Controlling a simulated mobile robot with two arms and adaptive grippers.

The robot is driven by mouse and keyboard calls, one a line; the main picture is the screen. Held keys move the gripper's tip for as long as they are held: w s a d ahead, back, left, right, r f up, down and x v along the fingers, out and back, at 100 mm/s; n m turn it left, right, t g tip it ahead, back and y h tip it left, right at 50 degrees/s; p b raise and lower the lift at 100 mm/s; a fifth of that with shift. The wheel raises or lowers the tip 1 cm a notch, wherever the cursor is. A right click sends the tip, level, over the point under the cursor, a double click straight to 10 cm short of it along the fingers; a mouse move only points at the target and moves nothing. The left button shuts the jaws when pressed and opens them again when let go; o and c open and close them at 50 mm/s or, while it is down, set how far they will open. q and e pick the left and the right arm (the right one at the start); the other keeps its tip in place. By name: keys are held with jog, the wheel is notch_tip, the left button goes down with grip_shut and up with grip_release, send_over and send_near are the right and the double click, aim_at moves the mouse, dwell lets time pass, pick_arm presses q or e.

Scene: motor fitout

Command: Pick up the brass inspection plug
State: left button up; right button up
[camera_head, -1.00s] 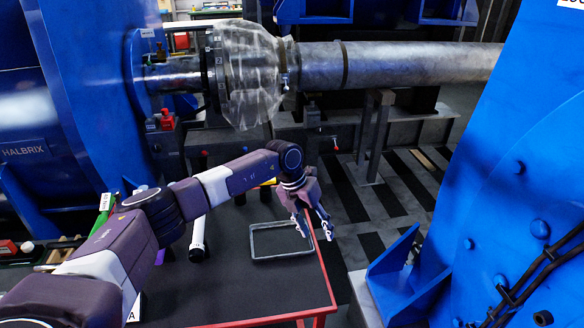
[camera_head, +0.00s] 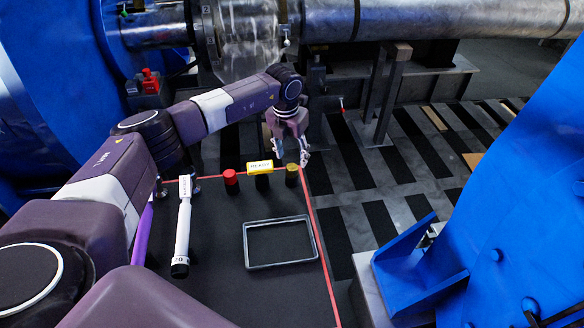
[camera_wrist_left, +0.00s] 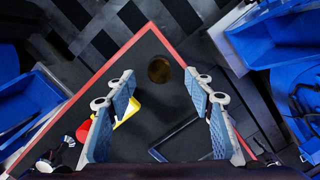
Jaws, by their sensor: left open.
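The brass inspection plug (camera_head: 292,170) is a short cylinder with a dull yellow top and dark side. It stands near the red-edged far right corner of the dark tabletop. It also shows as a brown-gold disc in the left wrist view (camera_wrist_left: 159,71). My left gripper (camera_head: 291,156) is above it, pointing down. In the wrist view the two fingers of my left gripper (camera_wrist_left: 158,80) are spread, with the plug seen between and beyond their tips. Nothing is held. My right gripper is not in view.
A yellow-labelled piece (camera_head: 260,167) and a red-capped plug (camera_head: 231,181) stand left of the brass plug. A grey rectangular frame tray (camera_head: 247,245) lies nearer. A white tube (camera_head: 184,225) lies left. Blue machinery (camera_head: 520,190) stands right. The tabletop between the tube and tray is clear.

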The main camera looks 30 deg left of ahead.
aim_at(292, 167)
pick_arm(q)
notch_tip(292, 167, down, 4)
jog(key=shift+r+p, duration=0.1)
jog(key=shift+p, duration=0.6)
jog(key=shift+w+f, duration=0.1)
jog(key=shift+f, duration=0.4)
jog(key=shift+r, duration=0.1)
jog(key=c, duration=1.3)
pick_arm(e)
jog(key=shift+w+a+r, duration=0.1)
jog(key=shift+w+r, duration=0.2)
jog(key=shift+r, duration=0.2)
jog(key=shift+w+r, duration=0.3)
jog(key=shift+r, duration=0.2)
